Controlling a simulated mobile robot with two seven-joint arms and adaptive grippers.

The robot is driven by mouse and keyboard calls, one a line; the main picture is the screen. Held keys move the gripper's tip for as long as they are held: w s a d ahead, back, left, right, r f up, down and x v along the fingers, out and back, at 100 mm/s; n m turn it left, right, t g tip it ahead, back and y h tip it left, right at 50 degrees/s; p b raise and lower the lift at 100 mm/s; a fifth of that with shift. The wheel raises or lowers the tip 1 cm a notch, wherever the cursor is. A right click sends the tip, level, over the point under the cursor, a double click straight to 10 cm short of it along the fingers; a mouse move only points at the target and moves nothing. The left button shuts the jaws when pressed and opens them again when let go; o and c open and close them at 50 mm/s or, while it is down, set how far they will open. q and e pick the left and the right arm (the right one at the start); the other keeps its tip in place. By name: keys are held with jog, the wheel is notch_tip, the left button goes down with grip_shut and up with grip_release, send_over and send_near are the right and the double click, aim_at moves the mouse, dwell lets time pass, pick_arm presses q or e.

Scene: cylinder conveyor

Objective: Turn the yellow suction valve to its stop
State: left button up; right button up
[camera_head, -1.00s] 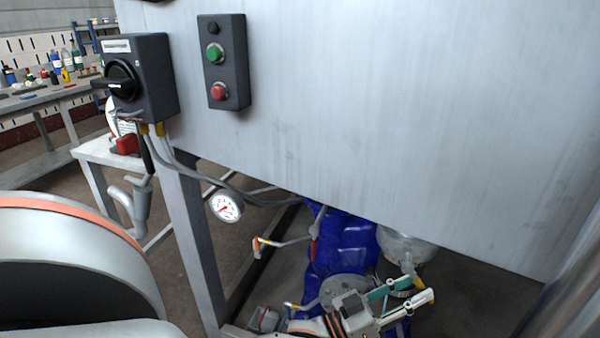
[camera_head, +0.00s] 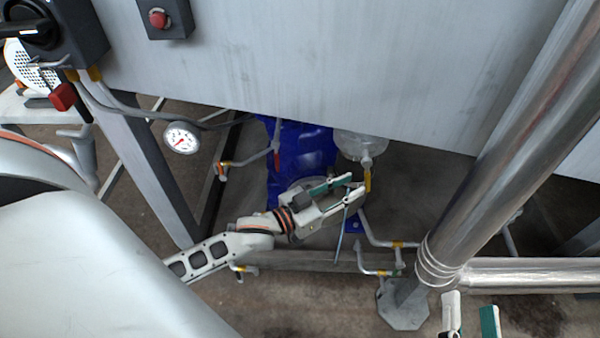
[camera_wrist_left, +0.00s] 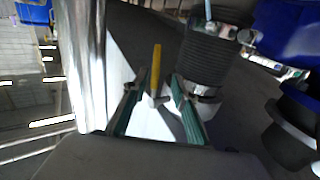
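The yellow valve handle (camera_head: 367,180) is a short upright lever below the clear vessel, under the big grey panel. It also shows in the left wrist view as a yellow bar (camera_wrist_left: 156,68). My left gripper (camera_head: 350,188) is open, with its fingertips close to the handle. In the left wrist view the handle stands between the two open fingers (camera_wrist_left: 153,90), near their tips; I cannot tell whether either finger touches it. My right gripper (camera_head: 470,318) is at the bottom edge of the head view, with its fingers apart and nothing between them.
A blue machine body (camera_head: 300,155) and the clear vessel (camera_head: 362,146) are behind my left gripper. The grey panel (camera_head: 330,70) hangs above. A thick steel pipe (camera_head: 505,140) stands to the right. A pressure gauge (camera_head: 182,138) and thin pipes are to the left.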

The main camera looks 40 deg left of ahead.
pick_arm(q)
jog(key=s+f+g+y+p, duration=0.1)
jog(key=s+f, duration=0.2)
jog(key=s, duration=0.6)
jog(key=s+f+g+y+p, duration=0.1)
jog(key=s+f, duration=0.3)
jog(key=s, duration=0.5)
jog(key=shift+s+d+f+g+y+p, duration=0.15)
jog(key=shift+s+d+g+y+p, duration=0.3)
jog(key=shift+g, duration=0.35)
pick_arm(e)
notch_tip(320, 180, up, 6)
jog(key=shift+s+r+n+t+y, duration=0.2)
jog(key=shift+n+t+y, duration=0.1)
jog(key=shift+t+y, duration=0.1)
pick_arm(q)
jog(key=shift+w, duration=0.1)
